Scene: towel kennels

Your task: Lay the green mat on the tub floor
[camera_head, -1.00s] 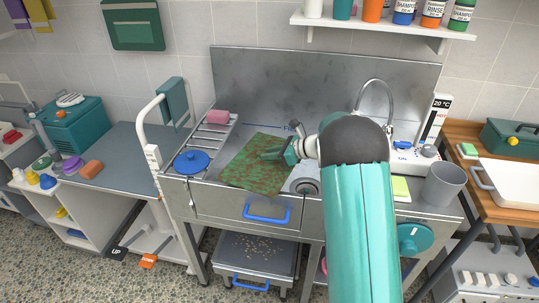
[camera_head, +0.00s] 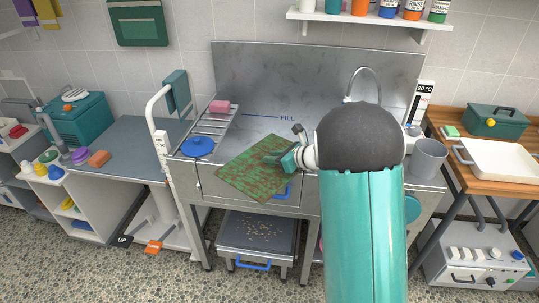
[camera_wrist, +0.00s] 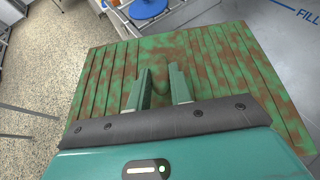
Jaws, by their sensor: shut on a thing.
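The green mat (camera_head: 250,178), ribbed and blotched with brown, is spread flat in my gripper (camera_head: 279,158). It overlaps the front edge of the metal tub (camera_head: 262,126) and partly hides the blue front handle; its exact height is unclear. In the wrist view, the mat (camera_wrist: 225,70) spreads wide beneath my gripper (camera_wrist: 160,90). The two fingers are shut about a small green raised piece at the mat's middle. The tub's bare floor and a blue FILL line show behind the mat. My arm hides the tub's right part.
A tap (camera_head: 366,75) rises at the back right. A grey cup (camera_head: 429,158) stands right.

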